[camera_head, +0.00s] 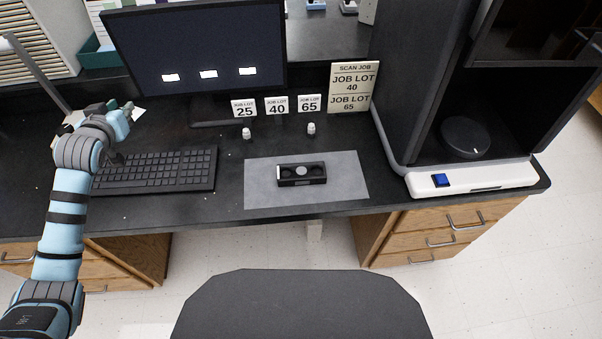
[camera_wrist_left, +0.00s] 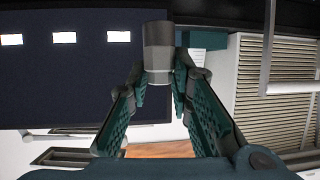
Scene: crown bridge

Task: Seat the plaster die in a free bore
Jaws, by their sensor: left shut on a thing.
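My left gripper (camera_wrist_left: 160,78) is shut on a grey cylinder, which looks like the plaster die (camera_wrist_left: 158,45), with a darker wide part and a paler narrower part. In the head view my left gripper (camera_head: 122,112) is raised over the left of the desk near the keyboard; the die cannot be made out there. A black block with bores (camera_head: 302,182) lies on a grey mat (camera_head: 263,194). Its middle bore shows a pale round top; the outer bores look dark. Two small white dies (camera_head: 246,133) (camera_head: 311,128) stand behind the mat. My right gripper is out of view.
A keyboard (camera_head: 155,172) and monitor (camera_head: 200,45) stand at left. Number cards 25 (camera_head: 243,108), 40 (camera_head: 277,106) and 65 (camera_head: 309,103) and a job sign (camera_head: 350,88) stand at the back. A scanner (camera_head: 470,178) fills the right. The mat around the block is clear.

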